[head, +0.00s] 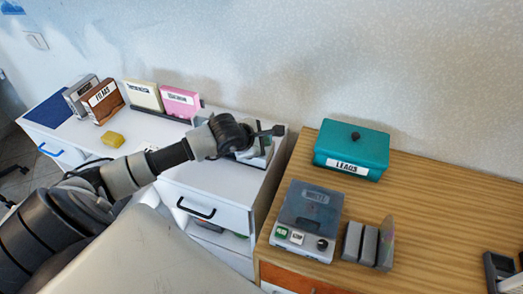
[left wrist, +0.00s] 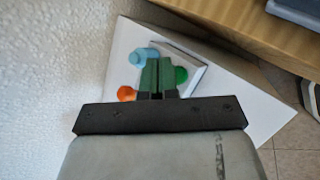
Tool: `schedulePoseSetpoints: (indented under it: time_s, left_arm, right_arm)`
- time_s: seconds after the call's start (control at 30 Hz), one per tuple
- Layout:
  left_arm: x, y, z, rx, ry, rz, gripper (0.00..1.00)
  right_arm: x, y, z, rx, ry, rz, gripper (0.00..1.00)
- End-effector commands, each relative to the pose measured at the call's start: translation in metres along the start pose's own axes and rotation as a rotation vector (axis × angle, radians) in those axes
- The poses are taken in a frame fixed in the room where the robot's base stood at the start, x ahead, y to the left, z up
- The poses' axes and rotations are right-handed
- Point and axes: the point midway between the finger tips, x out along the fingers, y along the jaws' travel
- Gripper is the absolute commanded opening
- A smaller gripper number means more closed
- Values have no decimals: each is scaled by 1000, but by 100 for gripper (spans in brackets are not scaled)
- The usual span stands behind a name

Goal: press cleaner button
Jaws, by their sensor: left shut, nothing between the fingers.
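A grey machine (head: 308,222) with a dark lid stands on the wooden top. My left gripper (head: 270,131) is shut and empty, up and left of this machine, over the white cabinet. Contact is unclear. My right gripper is not in view.
A teal box (head: 352,146) labelled LEADS stands behind the grey machine. Several grey upright pieces (head: 368,245) stand right of it. The right wooden top is mostly clear.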

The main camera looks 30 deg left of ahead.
Motion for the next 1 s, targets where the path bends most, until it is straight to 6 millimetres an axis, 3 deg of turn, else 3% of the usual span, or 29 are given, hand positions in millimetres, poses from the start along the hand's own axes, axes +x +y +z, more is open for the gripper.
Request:
schedulePoseSetpoints:
  time_s: [0.43,1.0]
  left_arm:
    - [-31,23,23,0,-1,2,0]
    - [-32,24,24,0,0,1,0]
  right_arm:
    - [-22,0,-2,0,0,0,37]
    - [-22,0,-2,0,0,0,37]
